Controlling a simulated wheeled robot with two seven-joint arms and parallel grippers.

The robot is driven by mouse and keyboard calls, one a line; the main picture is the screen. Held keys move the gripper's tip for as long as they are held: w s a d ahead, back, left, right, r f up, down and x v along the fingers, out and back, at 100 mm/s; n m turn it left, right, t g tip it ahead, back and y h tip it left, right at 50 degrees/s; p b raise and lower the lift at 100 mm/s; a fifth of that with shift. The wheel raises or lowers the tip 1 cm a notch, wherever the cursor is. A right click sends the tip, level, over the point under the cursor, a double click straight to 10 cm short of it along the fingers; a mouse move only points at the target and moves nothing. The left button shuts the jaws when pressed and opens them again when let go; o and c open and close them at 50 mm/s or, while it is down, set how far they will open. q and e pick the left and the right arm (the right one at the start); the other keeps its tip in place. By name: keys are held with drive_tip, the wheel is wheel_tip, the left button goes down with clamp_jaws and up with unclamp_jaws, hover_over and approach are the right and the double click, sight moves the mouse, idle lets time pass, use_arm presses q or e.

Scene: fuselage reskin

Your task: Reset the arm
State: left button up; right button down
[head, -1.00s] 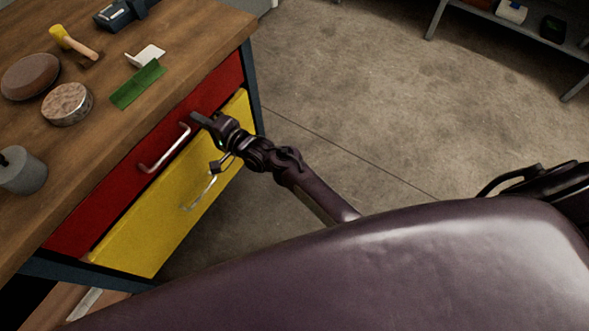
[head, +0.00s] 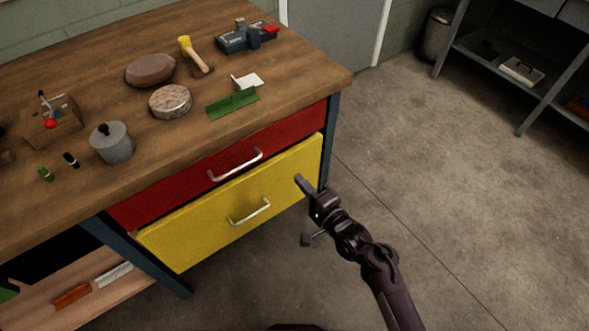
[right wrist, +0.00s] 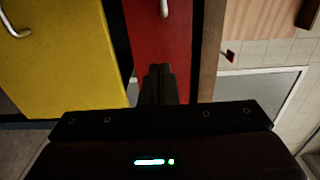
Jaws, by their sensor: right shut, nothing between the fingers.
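My right gripper (head: 301,184) is in front of the right part of the yellow drawer (head: 185,236) in the head view, shut and empty, away from the handles. In the right wrist view its closed fingers (right wrist: 158,70) show against the red drawer (right wrist: 148,33). The red drawer also shows in the head view (head: 165,197), just under the tabletop, with a silver handle (head: 236,165). The yellow drawer below it stands out a little and has its own handle (head: 250,213). My left gripper is not in view.
Shelving (head: 490,62) stands at the back right. The floor right of the bench is clear.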

drive_tip(key=shift+s+f, duration=0.1)
drive_tip(key=shift+s, duration=0.05)
drive_tip(key=s+d+f+n+g+h, duration=0.2)
drive_tip(key=s+f, duration=0.2)
drive_tip(key=f, duration=0.4)
drive_tip(key=s+d+f+n+g+h+p, duration=0.1)
drive_tip(key=s+d+f+n+g+h, duration=0.2)
drive_tip(key=f, duration=0.5)
drive_tip(key=s+d+f+g, duration=0.1)
drive_tip(key=s+d+f, duration=0.1)
drive_tip(key=s+f, duration=0.5)
drive_tip(key=s+d+f+n+g+h, duration=0.2)
drive_tip(key=s+d+f, duration=0.2)
drive_tip(key=s, duration=0.5)
drive_tip(key=s+d+f+n+g+h+p, duration=0.1)
drive_tip(key=s+d+f+n+g, duration=0.2)
drive_tip(key=s+d+f, duration=0.2)
drive_tip(key=s+d+f+n+g+h, duration=0.2)
drive_tip(key=s+d+f, duration=0.3)
drive_tip(key=s, duration=0.7)
wheel_tip(320, 180, down, 2)
drive_tip(key=shift+s+d+n+g+h, duration=0.15)
drive_tip(key=shift+s+n+g+h, duration=0.15)
drive_tip(key=shift+n, duration=0.3)
